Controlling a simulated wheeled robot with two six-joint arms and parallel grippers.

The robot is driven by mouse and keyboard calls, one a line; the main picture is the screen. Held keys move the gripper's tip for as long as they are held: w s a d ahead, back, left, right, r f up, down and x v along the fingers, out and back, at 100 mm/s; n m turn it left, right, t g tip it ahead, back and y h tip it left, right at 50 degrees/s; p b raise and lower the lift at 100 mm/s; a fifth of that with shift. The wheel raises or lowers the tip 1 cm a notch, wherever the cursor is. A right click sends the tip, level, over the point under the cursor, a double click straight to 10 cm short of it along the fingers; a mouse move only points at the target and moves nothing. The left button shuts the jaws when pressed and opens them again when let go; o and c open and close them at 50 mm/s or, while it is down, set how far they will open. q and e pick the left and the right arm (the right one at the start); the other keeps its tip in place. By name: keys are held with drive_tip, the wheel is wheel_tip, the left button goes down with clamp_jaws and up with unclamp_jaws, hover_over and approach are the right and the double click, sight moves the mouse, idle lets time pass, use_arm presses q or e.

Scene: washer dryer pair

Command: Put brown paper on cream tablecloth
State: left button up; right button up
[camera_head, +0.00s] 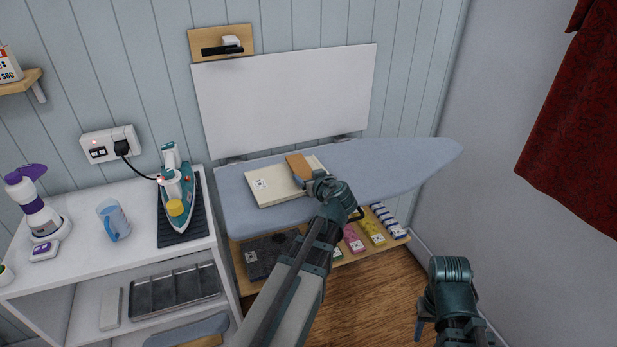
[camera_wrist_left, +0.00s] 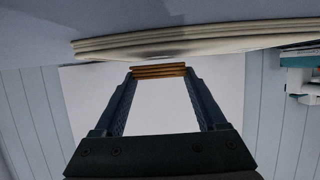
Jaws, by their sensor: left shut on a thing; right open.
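The cream tablecloth (camera_head: 265,186) is a folded, layered stack lying on the blue-grey ironing board (camera_head: 410,163). It also shows along the top of the left wrist view (camera_wrist_left: 200,42). The brown paper (camera_head: 298,164) is a small folded piece over the right part of the tablecloth. My left gripper (camera_head: 306,180) is shut on the brown paper, which spans between its fingertips in the left wrist view (camera_wrist_left: 160,71). I cannot tell whether paper and tablecloth touch. My right gripper (camera_head: 421,326) is open and empty, low at the right, away from the board; its fingers are partly hidden.
A teal iron (camera_head: 177,190) stands on a dark mat left of the board. A blue jug (camera_head: 113,221) and a purple-white bottle (camera_head: 36,208) share that white counter. Under the board, a wooden shelf (camera_head: 397,238) holds a dark folded item and several colourful packets.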

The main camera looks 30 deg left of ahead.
use_arm(q)
drive_tip(key=shift+f+b, duration=0.55)
drive_tip(key=shift+f, duration=0.1)
use_arm(e)
drive_tip(key=shift+f, duration=0.65)
use_arm(q)
drive_tip(key=o, duration=1.3)
